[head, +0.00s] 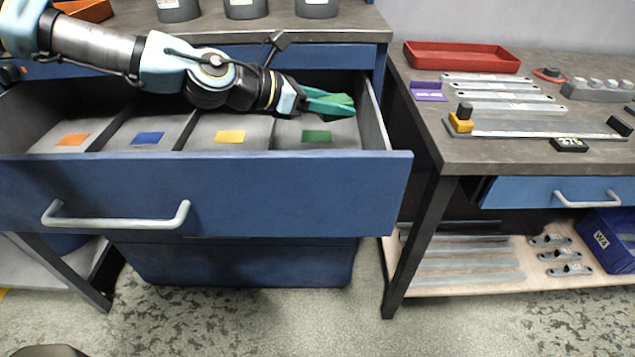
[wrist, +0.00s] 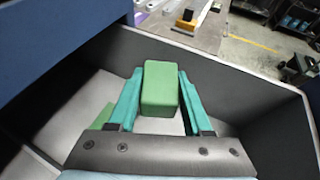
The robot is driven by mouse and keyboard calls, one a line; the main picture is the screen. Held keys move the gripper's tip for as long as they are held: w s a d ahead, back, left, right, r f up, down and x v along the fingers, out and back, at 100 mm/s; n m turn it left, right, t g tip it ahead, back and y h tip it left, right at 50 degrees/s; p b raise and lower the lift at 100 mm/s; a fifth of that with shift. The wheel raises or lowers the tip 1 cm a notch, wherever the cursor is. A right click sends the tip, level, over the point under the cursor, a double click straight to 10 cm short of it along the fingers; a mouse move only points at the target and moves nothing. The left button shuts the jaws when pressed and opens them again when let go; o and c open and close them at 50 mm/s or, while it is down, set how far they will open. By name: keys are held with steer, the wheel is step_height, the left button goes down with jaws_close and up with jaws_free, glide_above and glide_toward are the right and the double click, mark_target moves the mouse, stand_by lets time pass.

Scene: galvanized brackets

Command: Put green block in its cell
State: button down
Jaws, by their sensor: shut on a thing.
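The green block (wrist: 160,88) is between the two teal fingers of my gripper (wrist: 157,100) in the wrist view. In the head view my gripper (head: 328,103) is inside the open drawer, over its rightmost cell, and the green block (head: 342,99) shows partly behind the fingers. The gripper is shut on the block. The rightmost cell has a green label (head: 317,136) on its floor near the front. That label shows partly at the left of the fingers in the wrist view (wrist: 102,117). Whether the block touches the cell floor I cannot tell.
The blue drawer (head: 205,190) has other cells with orange (head: 73,140), blue (head: 147,138) and yellow (head: 230,136) labels, split by thin dividers. Its right wall (head: 374,118) stands close to my gripper. A workbench (head: 500,150) at the right holds a red tray (head: 460,57) and metal brackets.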

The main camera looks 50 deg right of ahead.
step_height(320, 180, down, 10)
steer(key=shift+f+p, duration=0.15)
steer(key=shift+p, duration=0.25)
steer(key=shift+c, duration=1.6)
jaws_free()
steer(key=shift+f, duration=0.1)
